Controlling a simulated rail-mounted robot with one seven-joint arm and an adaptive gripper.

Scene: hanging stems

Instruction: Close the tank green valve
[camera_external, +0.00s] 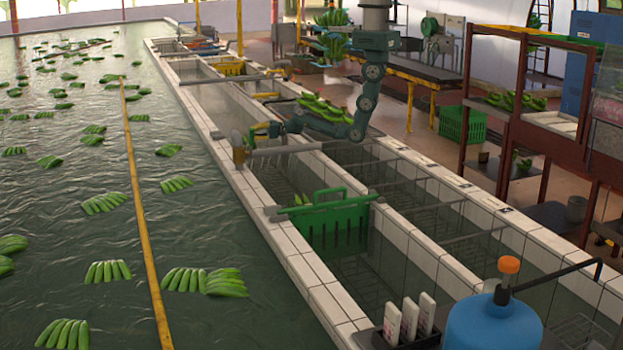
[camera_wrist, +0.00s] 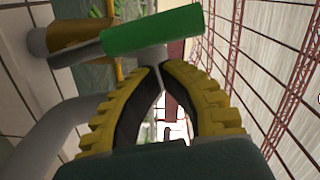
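The valve's green handle (camera_wrist: 153,32) lies across the top of the wrist view, slightly tilted, on a grey metal lever. Its brass-coloured body (camera_wrist: 75,33) and grey pipe (camera_wrist: 65,125) are to the left. My gripper (camera_wrist: 160,67) has yellow ribbed fingers with black inner faces. Their tips come together just below the handle, with nothing visible held between them; contact with the handle cannot be told. In the external view my gripper (camera_external: 258,128) is at the brass valve body (camera_external: 239,148) on the tank wall, and the handle is small and partly hidden there.
A large pool (camera_external: 60,210) with floating banana bunches lies left of the tiled tank wall (camera_external: 285,240). A green crate (camera_external: 335,225) hangs in the tank nearer the camera. A blue container (camera_external: 493,325) and white bottles stand at the front. Bananas (camera_external: 325,110) lie behind my arm.

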